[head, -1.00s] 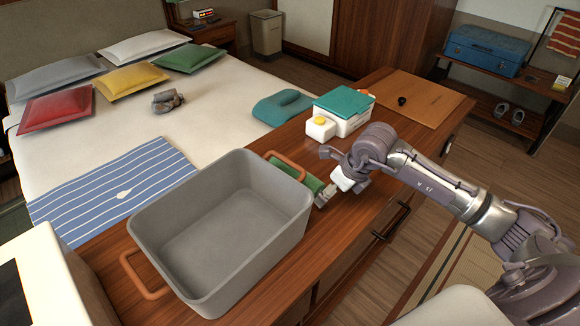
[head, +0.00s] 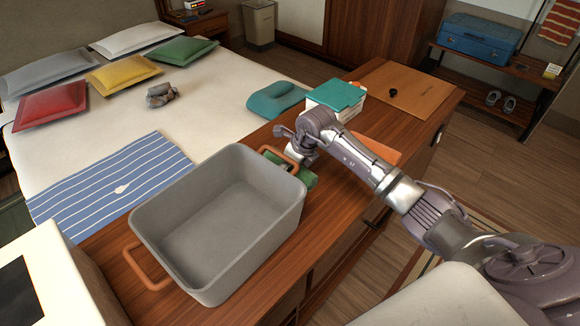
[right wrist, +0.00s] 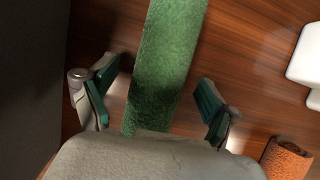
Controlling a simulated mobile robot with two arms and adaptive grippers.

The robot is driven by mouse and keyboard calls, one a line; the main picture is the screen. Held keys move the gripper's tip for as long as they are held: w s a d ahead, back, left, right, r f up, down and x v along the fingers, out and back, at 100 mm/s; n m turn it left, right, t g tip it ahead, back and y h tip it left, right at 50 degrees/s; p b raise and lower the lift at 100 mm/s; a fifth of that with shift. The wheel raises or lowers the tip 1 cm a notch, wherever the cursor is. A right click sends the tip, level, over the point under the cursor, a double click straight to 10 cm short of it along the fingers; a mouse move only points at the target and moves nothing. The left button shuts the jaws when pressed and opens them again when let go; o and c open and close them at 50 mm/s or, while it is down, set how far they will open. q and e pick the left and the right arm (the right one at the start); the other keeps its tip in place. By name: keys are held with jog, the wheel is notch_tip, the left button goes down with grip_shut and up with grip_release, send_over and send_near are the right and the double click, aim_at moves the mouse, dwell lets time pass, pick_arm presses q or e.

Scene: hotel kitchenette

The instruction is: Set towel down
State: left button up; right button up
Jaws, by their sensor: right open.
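A green towel (head: 308,178) lies on the wooden counter just behind the grey tub, partly hidden by my right arm and the tub's rim. In the right wrist view the towel (right wrist: 168,60) runs as a long strip between the fingers. My right gripper (right wrist: 158,88) is open, with one finger on each side of the towel and a visible gap to both. In the head view the right gripper (head: 299,160) is low over the towel beside the tub's far handle. My left gripper is not in view.
The empty grey tub (head: 150,232) with orange handles fills the near counter. A teal-lidded box (head: 338,95) and a brown board (head: 415,88) are farther back. A white object (right wrist: 305,55) shows in the wrist view.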

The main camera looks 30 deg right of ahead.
jog(key=shift+f, duration=0.15)
jog(key=c, duration=1.4)
